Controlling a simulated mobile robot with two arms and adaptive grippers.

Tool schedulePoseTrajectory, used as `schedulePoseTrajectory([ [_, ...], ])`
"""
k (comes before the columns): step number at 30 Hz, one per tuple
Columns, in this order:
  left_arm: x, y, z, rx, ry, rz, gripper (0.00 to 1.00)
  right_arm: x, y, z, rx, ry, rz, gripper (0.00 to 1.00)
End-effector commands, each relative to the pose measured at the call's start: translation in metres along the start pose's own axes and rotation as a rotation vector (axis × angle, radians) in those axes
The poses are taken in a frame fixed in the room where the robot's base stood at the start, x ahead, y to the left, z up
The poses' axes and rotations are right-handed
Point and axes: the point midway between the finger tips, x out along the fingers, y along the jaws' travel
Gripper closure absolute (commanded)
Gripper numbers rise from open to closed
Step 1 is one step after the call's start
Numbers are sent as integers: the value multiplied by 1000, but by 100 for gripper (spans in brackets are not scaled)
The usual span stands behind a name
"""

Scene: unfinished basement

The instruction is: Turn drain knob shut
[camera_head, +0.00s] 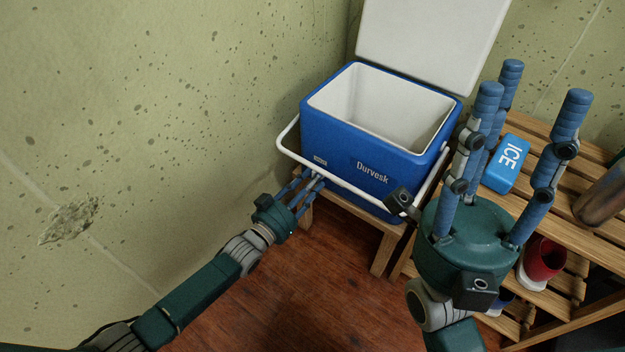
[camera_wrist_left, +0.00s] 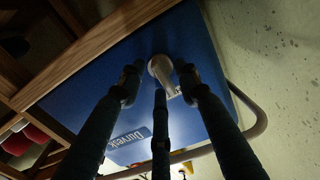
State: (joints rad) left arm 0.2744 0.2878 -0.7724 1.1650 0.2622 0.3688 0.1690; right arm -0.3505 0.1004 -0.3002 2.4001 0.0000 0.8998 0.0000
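The blue cooler (camera_head: 345,140) with a white rim and open white lid (camera_head: 435,35) stands on a wooden bench. Its drain knob (camera_wrist_left: 163,72), pale grey with a short lever, sits on the blue front face in the left wrist view. My left gripper (camera_head: 312,180) reaches to the cooler's lower left front and hides the knob in the head view. In the left wrist view its fingers are spread around the knob, with gaps between them; contact cannot be told. My right gripper (camera_head: 528,95) is open and empty, fingers pointing up, in front of the bench's right part.
The white carrying handle (camera_head: 345,184) hangs across the cooler's front, close above my left gripper. A blue ice pack (camera_head: 506,163) lies on the slatted bench (camera_head: 540,135). A red-and-white item (camera_head: 541,262) is on the lower shelf. A speckled wall is close on the left.

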Motion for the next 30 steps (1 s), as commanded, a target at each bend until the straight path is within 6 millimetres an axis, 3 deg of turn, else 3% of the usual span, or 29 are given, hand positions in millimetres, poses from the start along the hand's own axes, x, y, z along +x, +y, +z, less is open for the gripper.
schedulePoseTrajectory([
  [7,0,0,-2,1,3,0,67,1,1,-1,-2,5,0,60],
  [11,-10,0,-2,1,4,0,67,1,0,-1,-2,4,1,60],
  [24,-97,0,0,1,0,0,67,0,0,0,0,1,0,60],
  [30,-117,0,-1,1,2,-1,67,0,0,0,0,1,0,60],
])
